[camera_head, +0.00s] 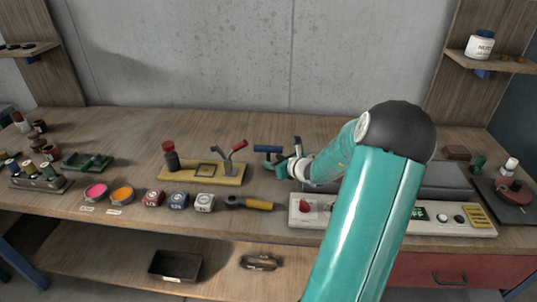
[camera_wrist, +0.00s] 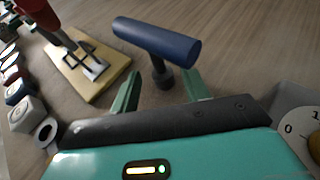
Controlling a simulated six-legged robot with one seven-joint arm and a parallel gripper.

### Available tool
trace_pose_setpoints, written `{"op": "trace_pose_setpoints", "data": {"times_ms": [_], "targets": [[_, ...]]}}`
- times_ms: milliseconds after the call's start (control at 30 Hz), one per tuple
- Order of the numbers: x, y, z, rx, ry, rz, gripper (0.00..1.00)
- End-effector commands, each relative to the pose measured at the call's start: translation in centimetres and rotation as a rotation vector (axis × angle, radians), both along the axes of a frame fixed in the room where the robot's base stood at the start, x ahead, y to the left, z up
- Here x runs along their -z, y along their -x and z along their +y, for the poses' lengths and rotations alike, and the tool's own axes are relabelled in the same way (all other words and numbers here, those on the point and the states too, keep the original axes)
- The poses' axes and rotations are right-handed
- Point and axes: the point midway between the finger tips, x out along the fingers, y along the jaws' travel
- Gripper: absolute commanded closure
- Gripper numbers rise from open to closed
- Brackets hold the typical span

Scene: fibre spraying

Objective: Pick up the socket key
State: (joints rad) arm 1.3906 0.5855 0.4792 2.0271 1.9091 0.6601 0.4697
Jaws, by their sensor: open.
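The socket key stands upright on the bench with a blue T-shaped handle (camera_wrist: 158,40) and a dark shaft in the wrist view. In the head view its blue handle (camera_head: 267,149) shows just left of my gripper (camera_head: 284,166). In the wrist view my gripper (camera_wrist: 161,88) is open, with one green finger on each side of the shaft's line. The shaft's dark foot appears between or just beyond the fingertips; I cannot tell how deep it is. I see no finger closed on it.
A yellow board (camera_head: 203,173) with a red-handled clamp stands to the left. Small labelled cubes (camera_head: 178,199) and a yellow-handled tool (camera_head: 249,203) lie in front. A control panel (camera_head: 440,216) is at right, partly behind my arm. Bench behind the key is clear.

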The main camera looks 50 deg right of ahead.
Motion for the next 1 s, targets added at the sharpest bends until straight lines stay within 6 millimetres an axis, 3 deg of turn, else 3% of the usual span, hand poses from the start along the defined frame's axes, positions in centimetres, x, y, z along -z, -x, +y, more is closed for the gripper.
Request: {"op": "trace_pose_setpoints", "data": {"times_ms": [133,400,633,667,1000], "targets": [[0.8,-1.8,-0.2,-0.001,-0.001,0.000,0.54],[0.9,-2.1,-0.3,0.000,0.002,0.001,0.54],[1.0,-2.1,-0.3,0.001,0.001,0.002,0.97],[1.0,-2.0,-0.3,0.001,0.001,0.002,1.00],[1.2,-1.9,-0.3,0.002,-0.001,0.007,1.00]]}}
